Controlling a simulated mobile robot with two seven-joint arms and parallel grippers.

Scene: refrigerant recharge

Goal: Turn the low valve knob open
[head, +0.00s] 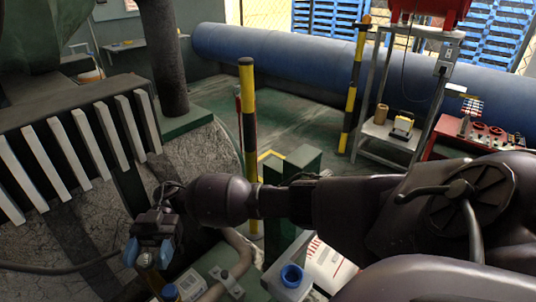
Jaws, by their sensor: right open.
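My right gripper (149,256) reaches down at the lower left, its jaws apart with a blue pad on each finger. A small pale, rounded piece shows between the pads; I cannot tell whether it is part of a valve or whether the pads touch it. A small blue knob (170,292) shows at the bottom edge, just below and right of the gripper. A larger blue round piece (291,276) sits on a grey block farther right. I cannot tell for sure which of these is the low valve knob. My left gripper is out of view.
A bent pipe (239,254) with a bracket runs beside the knobs. A green post (300,165) and a yellow-black pole (248,110) stand behind my right arm. A slatted grille (75,145) is at left. A red bench (455,133) with instruments stands at right.

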